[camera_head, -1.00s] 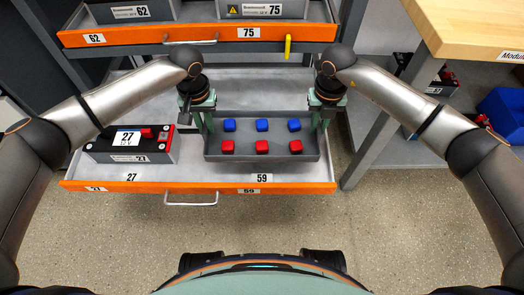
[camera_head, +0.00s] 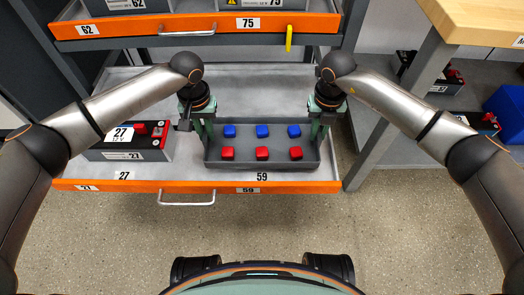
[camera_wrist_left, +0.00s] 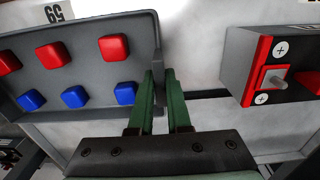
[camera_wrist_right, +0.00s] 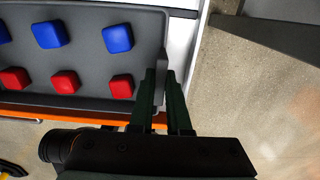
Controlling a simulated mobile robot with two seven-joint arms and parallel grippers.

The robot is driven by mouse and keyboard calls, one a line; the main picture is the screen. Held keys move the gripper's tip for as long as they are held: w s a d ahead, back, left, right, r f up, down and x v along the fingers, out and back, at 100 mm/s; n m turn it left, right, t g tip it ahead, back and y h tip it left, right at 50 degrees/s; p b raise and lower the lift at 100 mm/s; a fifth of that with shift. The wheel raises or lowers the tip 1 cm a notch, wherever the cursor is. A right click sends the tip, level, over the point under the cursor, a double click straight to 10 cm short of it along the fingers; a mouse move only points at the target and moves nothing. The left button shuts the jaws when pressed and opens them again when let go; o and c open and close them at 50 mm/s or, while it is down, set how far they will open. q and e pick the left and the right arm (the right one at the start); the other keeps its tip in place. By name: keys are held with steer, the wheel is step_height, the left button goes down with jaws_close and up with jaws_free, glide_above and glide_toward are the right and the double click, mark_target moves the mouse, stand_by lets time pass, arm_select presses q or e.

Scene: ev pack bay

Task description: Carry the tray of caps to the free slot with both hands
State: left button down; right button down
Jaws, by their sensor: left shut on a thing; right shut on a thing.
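The grey tray of caps (camera_head: 262,162) holds a row of blue caps (camera_head: 262,131) behind a row of red caps (camera_head: 262,153). It is at the front right of the lower pull-out shelf, behind the label 59. My left gripper (camera_head: 205,128) is shut on the tray's left wall; in the left wrist view its fingers (camera_wrist_left: 160,88) straddle that wall. My right gripper (camera_head: 320,128) is shut on the right wall, also seen in the right wrist view (camera_wrist_right: 161,88). Whether the tray touches the shelf is unclear.
A battery marked 27 (camera_head: 130,142) stands left of the tray on the same shelf (camera_head: 150,178), with a small gap. The upper shelf (camera_head: 180,28) with batteries hangs above the back. A grey post (camera_head: 395,115) and wooden bench (camera_head: 475,22) are at the right.

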arm_select(q)
steer(key=shift+f, duration=0.45)
arm_select(e)
steer(key=shift+f, duration=0.4)
arm_select(q)
steer(key=c, duration=0.9)
jaws_free()
steer(key=shift+r, duration=0.1)
arm_select(e)
steer(key=c, duration=0.9)
jaws_free()
steer(key=shift+r, duration=0.1)
arm_select(q)
steer(key=shift+o, duration=0.2)
steer(key=shift+r, duration=0.1)
arm_select(e)
steer(key=shift+r, duration=0.25)
arm_select(q)
step_height(320, 180, up, 12)
arm_select(e)
step_height(320, 180, up, 12)
steer(key=shift+f, duration=0.25)
